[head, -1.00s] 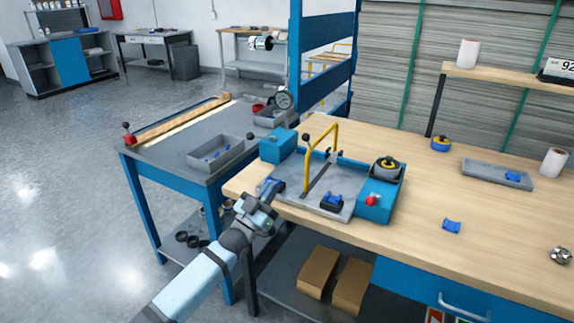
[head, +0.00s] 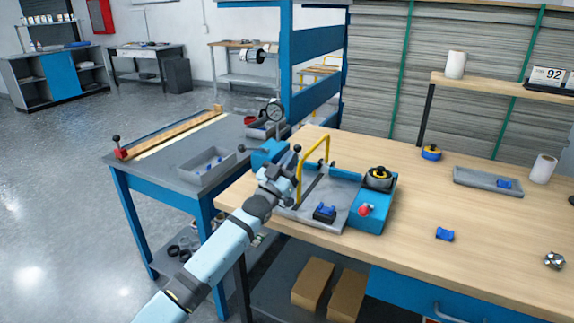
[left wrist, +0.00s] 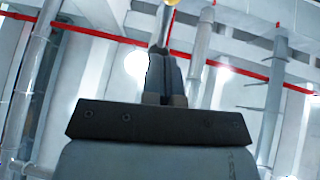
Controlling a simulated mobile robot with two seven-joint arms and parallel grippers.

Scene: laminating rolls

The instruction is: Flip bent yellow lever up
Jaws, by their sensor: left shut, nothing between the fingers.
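The bent yellow lever (head: 314,146) stands as an upright hoop on the grey and blue fixture (head: 338,203) on the wooden bench. My left gripper (head: 291,168) is raised at the fixture's left end, close to the lever's near leg. It is shut and empty; I cannot tell whether it touches the lever. In the left wrist view, the shut fingers (left wrist: 168,78) point upward, with a bit of yellow (left wrist: 172,2) at the top edge. The gripper and arm hide the fixture's left part. My right gripper is not in view.
A black knob with a yellow top (head: 378,176) and a red knob (head: 364,210) sit at the fixture's right. A blue part (head: 324,212) lies in the fixture.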

